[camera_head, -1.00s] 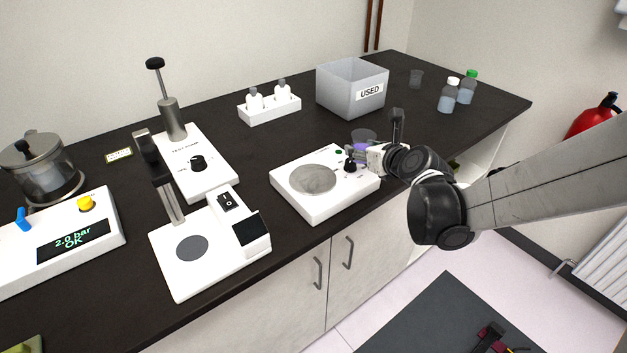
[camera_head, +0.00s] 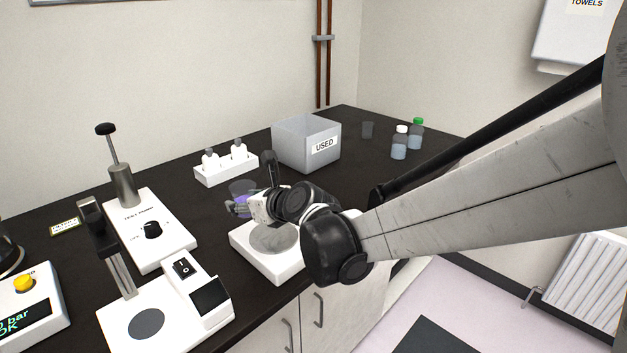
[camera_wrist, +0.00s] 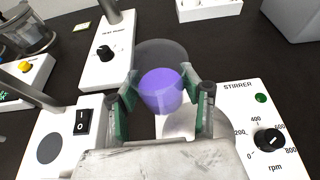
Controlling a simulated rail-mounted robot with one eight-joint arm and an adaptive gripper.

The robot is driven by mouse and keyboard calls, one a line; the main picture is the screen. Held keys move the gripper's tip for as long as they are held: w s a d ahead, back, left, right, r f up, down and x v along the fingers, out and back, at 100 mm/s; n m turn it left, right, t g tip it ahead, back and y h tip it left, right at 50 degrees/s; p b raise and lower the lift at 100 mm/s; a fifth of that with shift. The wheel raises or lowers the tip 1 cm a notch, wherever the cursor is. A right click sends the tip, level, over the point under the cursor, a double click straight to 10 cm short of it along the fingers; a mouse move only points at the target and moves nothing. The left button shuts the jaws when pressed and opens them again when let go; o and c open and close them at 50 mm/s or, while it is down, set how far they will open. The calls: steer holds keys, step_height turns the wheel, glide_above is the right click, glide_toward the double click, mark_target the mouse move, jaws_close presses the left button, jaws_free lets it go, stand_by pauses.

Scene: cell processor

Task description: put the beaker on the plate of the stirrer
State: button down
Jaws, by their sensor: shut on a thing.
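The beaker (camera_wrist: 160,88) is clear with purple liquid and sits between the green-padded fingers of my gripper (camera_wrist: 160,98) in the wrist view. My gripper is shut on it. In the head view the beaker (camera_head: 241,190) shows at the tip of my gripper (camera_head: 246,203), over the back left part of the stirrer (camera_head: 266,262). The stirrer is a white box with a round grey plate (camera_head: 274,239), partly hidden by my arm. In the wrist view the stirrer plate (camera_wrist: 190,122) lies just right of and below the beaker. The beaker appears held above the bench; its exact height is unclear.
Left of the stirrer stand a white device with a grey disc (camera_head: 146,324) and a heat-sealer-like unit with a tall post (camera_head: 121,185). A white bottle rack (camera_head: 226,170) and a grey USED bin (camera_head: 306,144) stand behind. Bottles stand at the back right.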

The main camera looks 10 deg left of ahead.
glide_above(274, 235)
step_height(274, 235, down, 4)
steer(key=shift+r, duration=0.2)
steer(key=shift+f+b, duration=0.4)
steer(key=shift+f, duration=1.6)
steer(key=shift+f, duration=0.15)
steer(key=c, duration=1)
jaws_free()
steer(key=shift+r, duration=0.3)
steer(key=v, duration=1.2)
steer(key=shift+p, duration=0.4)
